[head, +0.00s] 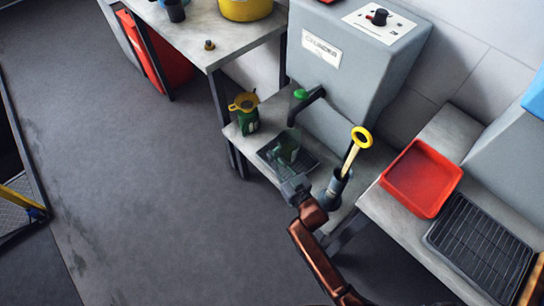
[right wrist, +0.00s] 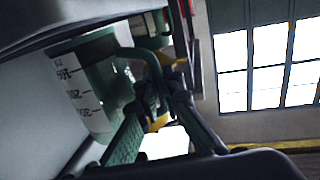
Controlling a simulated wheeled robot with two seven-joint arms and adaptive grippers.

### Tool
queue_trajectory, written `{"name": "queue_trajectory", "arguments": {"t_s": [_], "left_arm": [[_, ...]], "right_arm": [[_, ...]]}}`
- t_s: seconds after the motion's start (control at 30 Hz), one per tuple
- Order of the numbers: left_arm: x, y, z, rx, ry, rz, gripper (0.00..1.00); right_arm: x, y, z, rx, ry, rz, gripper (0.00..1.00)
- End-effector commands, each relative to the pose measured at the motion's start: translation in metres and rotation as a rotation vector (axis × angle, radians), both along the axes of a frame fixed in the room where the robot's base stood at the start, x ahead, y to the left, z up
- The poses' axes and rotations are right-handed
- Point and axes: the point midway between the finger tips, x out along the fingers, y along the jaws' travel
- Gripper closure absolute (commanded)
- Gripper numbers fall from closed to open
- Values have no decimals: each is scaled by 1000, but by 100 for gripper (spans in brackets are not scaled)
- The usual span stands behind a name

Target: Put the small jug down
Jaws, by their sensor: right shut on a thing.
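The small jug (head: 284,148) is a see-through vessel with a green tint. In the right wrist view the jug (right wrist: 90,85) shows dark volume marks and a green handle. My right gripper (head: 290,172) is shut on the jug at its handle side. In the head view the jug is over the black drip tray (head: 311,167), below the tap with a green knob (head: 300,94). I cannot tell whether its base touches the tray. In the right wrist view the gripper (right wrist: 162,105) has its fingers around the handle. My left gripper is not in view.
A green container with a yellow funnel (head: 245,110) stands left of the tray. A yellow ring-handled tool (head: 357,145) stands in a dark holder to the right. A red tray (head: 424,178) and black rack (head: 480,245) lie farther right. The grey tank (head: 350,65) is behind.

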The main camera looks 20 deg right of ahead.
Motion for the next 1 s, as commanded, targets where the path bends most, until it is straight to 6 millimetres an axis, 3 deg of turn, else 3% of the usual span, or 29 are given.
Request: {"name": "queue_trajectory", "arguments": {"t_s": [0.47,0.5,0.7,1.0], "left_arm": [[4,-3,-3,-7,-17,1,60],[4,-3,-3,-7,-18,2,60],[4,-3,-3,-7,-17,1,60],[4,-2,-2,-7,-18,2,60]], "right_arm": [[0,0,-4,-1,-3,0,100],[0,0,-4,-1,-2,0,90],[0,0,-4,-1,-2,0,77],[0,0,-3,-1,-2,0,76]]}}
